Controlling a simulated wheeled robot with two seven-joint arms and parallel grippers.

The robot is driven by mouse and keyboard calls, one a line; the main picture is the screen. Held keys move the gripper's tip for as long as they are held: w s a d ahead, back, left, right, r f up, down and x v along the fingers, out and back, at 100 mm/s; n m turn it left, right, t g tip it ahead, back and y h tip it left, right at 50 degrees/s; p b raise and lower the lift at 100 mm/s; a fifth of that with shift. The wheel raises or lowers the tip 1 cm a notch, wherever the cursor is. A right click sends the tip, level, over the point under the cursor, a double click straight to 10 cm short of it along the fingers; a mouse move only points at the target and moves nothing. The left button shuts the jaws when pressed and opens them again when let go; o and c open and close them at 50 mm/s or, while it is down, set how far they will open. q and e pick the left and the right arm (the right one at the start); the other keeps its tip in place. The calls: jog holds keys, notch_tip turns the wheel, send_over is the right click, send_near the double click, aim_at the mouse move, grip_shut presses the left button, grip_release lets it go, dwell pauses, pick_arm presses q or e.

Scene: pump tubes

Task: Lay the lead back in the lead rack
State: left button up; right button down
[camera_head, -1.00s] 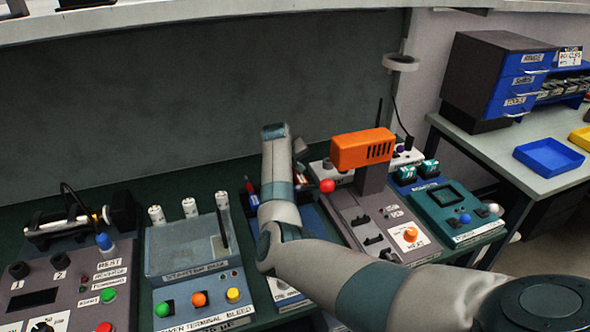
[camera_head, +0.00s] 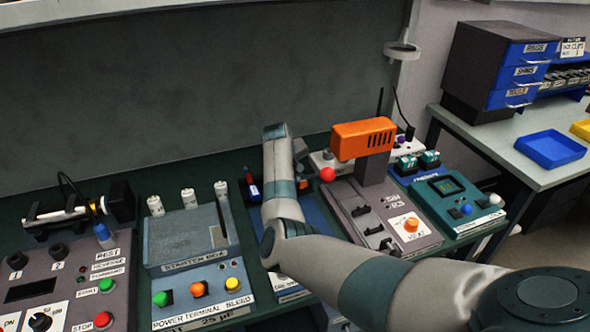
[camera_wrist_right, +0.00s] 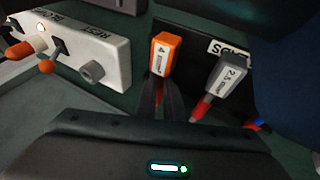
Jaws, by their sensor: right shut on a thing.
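My right gripper (camera_wrist_right: 162,105) is shut on a lead with an orange and grey body marked 4 (camera_wrist_right: 163,54). Its dark fingers close just below that body. To the right in the wrist view is a grey lead marked 2.5 (camera_wrist_right: 226,76) with a red tip. Behind both is a dark panel with a partly covered white label (camera_wrist_right: 230,48), apparently the lead rack. In the head view, red and blue pieces at the rack (camera_head: 250,190) show left of my right wrist, which hides most of the gripper and the held lead. My left gripper is out of view.
A white box (camera_wrist_right: 95,55) with knobs stands left of the held lead in the wrist view. In the head view, the starter box (camera_head: 185,240) is left of my arm. The orange-topped unit (camera_head: 362,140) and teal unit (camera_head: 455,205) are to its right.

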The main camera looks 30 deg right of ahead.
jog(key=shift+f, duration=0.2)
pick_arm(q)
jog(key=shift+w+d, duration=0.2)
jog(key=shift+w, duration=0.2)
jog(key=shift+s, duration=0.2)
pick_arm(e)
jog(key=c, duration=1.8)
grip_release()
jog(key=shift+r, duration=0.1)
